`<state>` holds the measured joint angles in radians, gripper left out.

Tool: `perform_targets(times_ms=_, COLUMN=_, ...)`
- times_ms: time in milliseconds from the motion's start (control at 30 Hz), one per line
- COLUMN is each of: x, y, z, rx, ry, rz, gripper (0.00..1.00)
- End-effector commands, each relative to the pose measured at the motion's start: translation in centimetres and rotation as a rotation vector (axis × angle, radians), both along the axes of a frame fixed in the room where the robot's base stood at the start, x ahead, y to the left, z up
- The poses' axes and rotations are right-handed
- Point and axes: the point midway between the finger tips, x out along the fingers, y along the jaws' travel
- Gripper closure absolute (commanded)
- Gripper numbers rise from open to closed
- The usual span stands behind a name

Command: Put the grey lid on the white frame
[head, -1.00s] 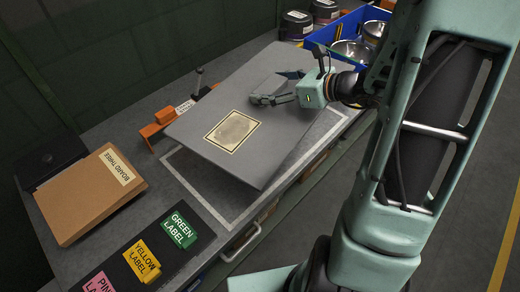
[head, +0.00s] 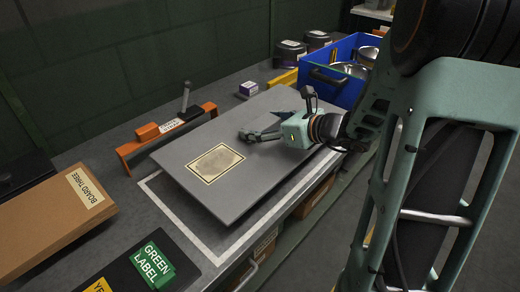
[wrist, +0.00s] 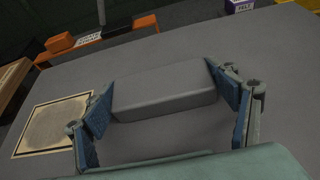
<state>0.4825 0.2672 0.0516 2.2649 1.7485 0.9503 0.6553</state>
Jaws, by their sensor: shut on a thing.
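The grey lid (head: 255,165) is a wide flat panel with a tan square patch (head: 216,163). My gripper (head: 282,118) is over its far right part. In the wrist view the blue finger pads of my gripper (wrist: 168,103) close on the two ends of the lid's raised grey handle block (wrist: 165,93). The white frame (head: 178,216) is a white outline on the grey bench. The lid hangs over most of it, leaving its near left corner and near side showing. Its far sides are hidden. I cannot tell whether the lid touches the bench.
An orange stand (head: 165,133) is close behind the lid's left edge. A small purple-and-white box (head: 248,89) and a blue bin (head: 340,80) with metal pots are beyond it. The Board Three box (head: 55,220) and a green label (head: 150,264) lie at left.

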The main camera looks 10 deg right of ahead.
Motion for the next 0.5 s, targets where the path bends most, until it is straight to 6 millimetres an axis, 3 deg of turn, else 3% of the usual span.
perform_targets(times_ms=500, x=0.0, y=0.0, z=-5.4, rx=0.0, ry=-0.003, rz=0.001, gripper=0.59)
